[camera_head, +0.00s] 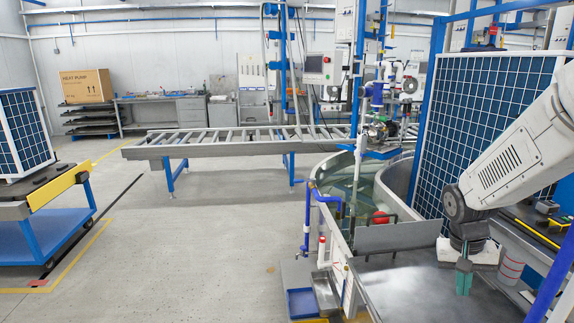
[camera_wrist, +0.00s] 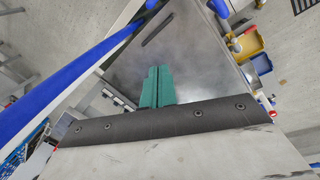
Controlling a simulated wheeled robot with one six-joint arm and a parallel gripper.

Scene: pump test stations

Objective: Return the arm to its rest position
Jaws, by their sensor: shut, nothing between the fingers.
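My gripper (camera_head: 464,277) is at the lower right of the head view, at the end of my white arm. Its green fingers point down over the grey metal table top (camera_head: 415,295). In the wrist view the green fingers (camera_wrist: 157,85) lie side by side, closed, with nothing between them. The metal table top also shows beyond the fingers in the wrist view (camera_wrist: 190,55). I cannot tell whether the fingertips touch it.
A blue grid panel (camera_head: 480,120) stands right behind my arm. A water tank (camera_head: 365,190) with blue pipes (camera_head: 308,215) lies left of the gripper. A blue frame post (camera_head: 552,280) is close on the right. A roller conveyor (camera_head: 235,143) stands behind. The floor at left centre is clear.

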